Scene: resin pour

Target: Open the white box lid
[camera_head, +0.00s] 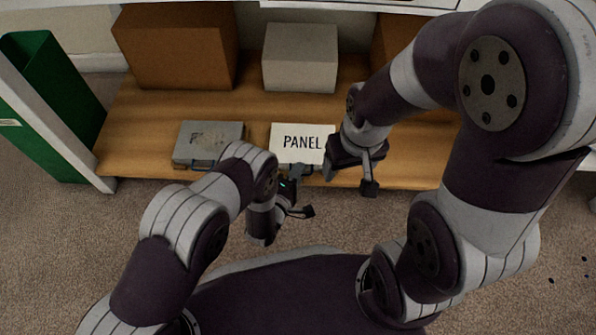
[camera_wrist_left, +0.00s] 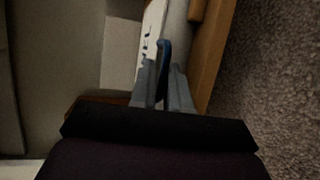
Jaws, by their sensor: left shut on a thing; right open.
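The white box (camera_head: 303,141), marked PANEL on its top, lies flat near the front edge of the wooden shelf, with its lid looking shut. My left gripper (camera_head: 299,171) is at the box's front side. In the left wrist view its two grey fingers (camera_wrist_left: 162,82) close around a dark blue handle (camera_wrist_left: 164,50) on the white box (camera_wrist_left: 152,30). My right gripper (camera_head: 331,168) is open and empty at the box's front right corner. Its wrist hides part of the right side, and I cannot tell if it touches the box.
A grey case (camera_head: 208,141) lies left of the white box on the shelf (camera_head: 140,125). Behind stand a brown carton (camera_head: 178,46) and a pale grey box (camera_head: 300,57). A green bin (camera_head: 52,90) is at the far left. Carpet lies in front of the shelf.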

